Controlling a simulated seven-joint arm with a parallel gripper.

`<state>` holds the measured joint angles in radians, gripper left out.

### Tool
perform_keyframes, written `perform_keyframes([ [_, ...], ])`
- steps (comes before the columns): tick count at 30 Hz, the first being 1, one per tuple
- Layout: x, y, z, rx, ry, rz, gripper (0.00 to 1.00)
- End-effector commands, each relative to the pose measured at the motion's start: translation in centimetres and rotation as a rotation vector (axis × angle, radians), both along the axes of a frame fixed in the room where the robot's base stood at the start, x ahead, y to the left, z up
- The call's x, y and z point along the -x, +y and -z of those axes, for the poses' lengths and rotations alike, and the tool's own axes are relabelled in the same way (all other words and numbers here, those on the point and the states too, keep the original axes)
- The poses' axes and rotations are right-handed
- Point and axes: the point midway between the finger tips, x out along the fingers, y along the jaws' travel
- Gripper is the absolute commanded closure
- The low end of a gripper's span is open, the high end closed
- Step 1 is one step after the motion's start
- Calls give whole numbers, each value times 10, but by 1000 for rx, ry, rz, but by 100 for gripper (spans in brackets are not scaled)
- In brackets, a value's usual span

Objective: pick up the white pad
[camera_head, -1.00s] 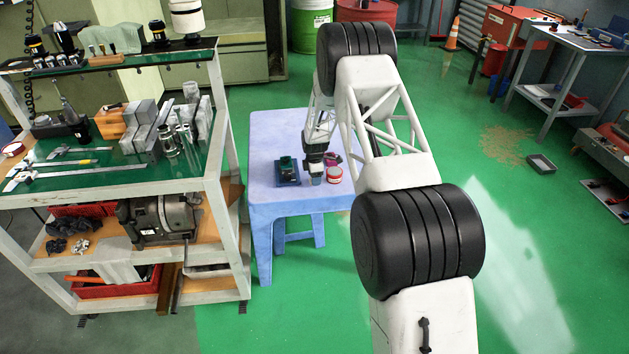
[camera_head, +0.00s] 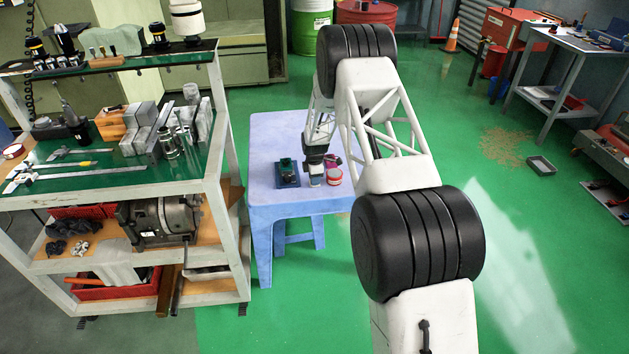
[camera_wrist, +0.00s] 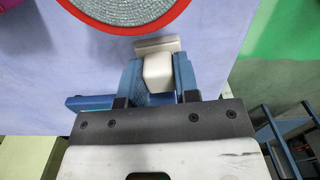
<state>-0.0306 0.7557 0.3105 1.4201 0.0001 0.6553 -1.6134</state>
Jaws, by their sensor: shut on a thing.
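The white pad (camera_wrist: 158,70) sits between the two blue fingers of my gripper (camera_wrist: 158,78) in the wrist view. The fingers touch it on both sides, and my gripper is shut on it. Its far end shows as a wider pale strip. In the head view my gripper (camera_head: 315,172) is over the blue table (camera_head: 275,135), with a small pale piece at its tip. From these views I cannot tell whether the pad is clear of the table top.
A red-rimmed round tin (camera_head: 333,178) stands just right of my gripper; its grey top (camera_wrist: 125,10) shows in the wrist view. A dark green device (camera_head: 287,172) stands to the left. A tooling cart (camera_head: 215,190) is further left. The table's back left is clear.

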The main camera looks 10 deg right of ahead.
Motion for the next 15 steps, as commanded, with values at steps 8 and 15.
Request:
perform_keyframes([
  [8,0,0,-10,0,-1,0,94],
  [15,-1,0,-37,0,-3,0,94],
])
